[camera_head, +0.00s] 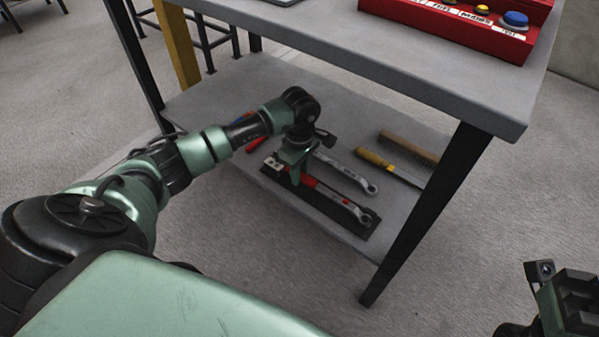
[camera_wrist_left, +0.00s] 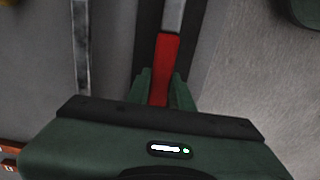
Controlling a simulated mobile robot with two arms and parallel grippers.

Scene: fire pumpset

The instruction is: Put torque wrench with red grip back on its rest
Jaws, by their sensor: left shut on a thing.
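The torque wrench with red grip (camera_head: 335,194) lies along a dark rest (camera_head: 309,199) on the lower shelf of the table. Its ratchet head points to the lower right in the head view. My left gripper (camera_head: 297,178) is down at the wrench. In the left wrist view the two green fingers (camera_wrist_left: 164,92) are shut on the red grip (camera_wrist_left: 166,62), with the dark rest behind it. I cannot tell whether the wrench touches the rest. My right gripper (camera_head: 574,300) shows only in part at the lower right; its fingertips are out of view.
Another wrench (camera_head: 346,171) lies beside the rest. A yellow-handled tool (camera_head: 374,158) and a wooden-handled tool (camera_head: 408,147) lie further right on the lower shelf (camera_head: 220,98). The tabletop (camera_head: 400,62) overhangs the shelf, with a dark table leg (camera_head: 428,215) at the right.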

